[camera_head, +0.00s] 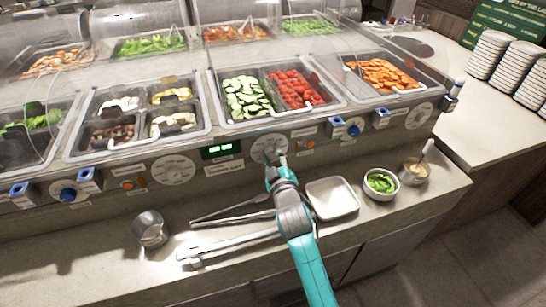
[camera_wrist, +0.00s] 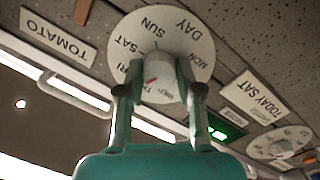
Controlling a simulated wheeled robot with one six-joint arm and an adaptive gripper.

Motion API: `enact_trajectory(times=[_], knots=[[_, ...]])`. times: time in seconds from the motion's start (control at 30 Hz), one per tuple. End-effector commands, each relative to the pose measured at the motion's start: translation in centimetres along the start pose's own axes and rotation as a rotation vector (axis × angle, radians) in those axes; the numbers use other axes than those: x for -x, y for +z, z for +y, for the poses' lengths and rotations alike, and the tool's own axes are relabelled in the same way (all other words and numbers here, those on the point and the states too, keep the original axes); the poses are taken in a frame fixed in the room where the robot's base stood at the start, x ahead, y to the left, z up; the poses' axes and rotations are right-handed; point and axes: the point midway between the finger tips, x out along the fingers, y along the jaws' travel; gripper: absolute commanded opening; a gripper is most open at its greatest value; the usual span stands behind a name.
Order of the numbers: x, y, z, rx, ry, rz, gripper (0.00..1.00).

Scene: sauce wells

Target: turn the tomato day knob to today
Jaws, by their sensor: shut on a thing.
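The tomato day dial (camera_wrist: 190,42) is a pale round plate with day names, upside down in the wrist view; it also shows on the counter front in the head view (camera_head: 262,146). A TOMATO label (camera_wrist: 58,37) sits beside it. A label (camera_wrist: 259,96) reads TODAY SAT. My gripper (camera_wrist: 158,76) is shut on the pale knob (camera_wrist: 161,94) at the dial's middle, one finger on each side. A red mark on the knob points to the lower left in the wrist view; the day it meets is partly hidden by a finger. My gripper in the head view (camera_head: 275,162) covers the knob.
A second dial (camera_head: 174,170) and a green display (camera_head: 221,149) are to the left. Blue knobs (camera_head: 354,131) sit along the panel. Below are a metal cup (camera_head: 150,229), tongs (camera_head: 228,245), a white tray (camera_head: 332,213), and bowls of greens (camera_head: 380,193) and sauce (camera_head: 413,181).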

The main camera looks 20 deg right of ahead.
Motion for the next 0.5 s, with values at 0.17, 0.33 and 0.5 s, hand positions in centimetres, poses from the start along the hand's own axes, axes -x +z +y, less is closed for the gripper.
enact_trajectory(times=[0.17,0.33,0.5], knots=[[0.00,-0.06,0.02,-0.169,-0.013,-0.008,0.01],[-0.01,-0.09,0.04,-0.330,-0.025,-0.016,0.01],[-0.01,-0.07,0.06,-0.491,-0.037,-0.025,0.01]])
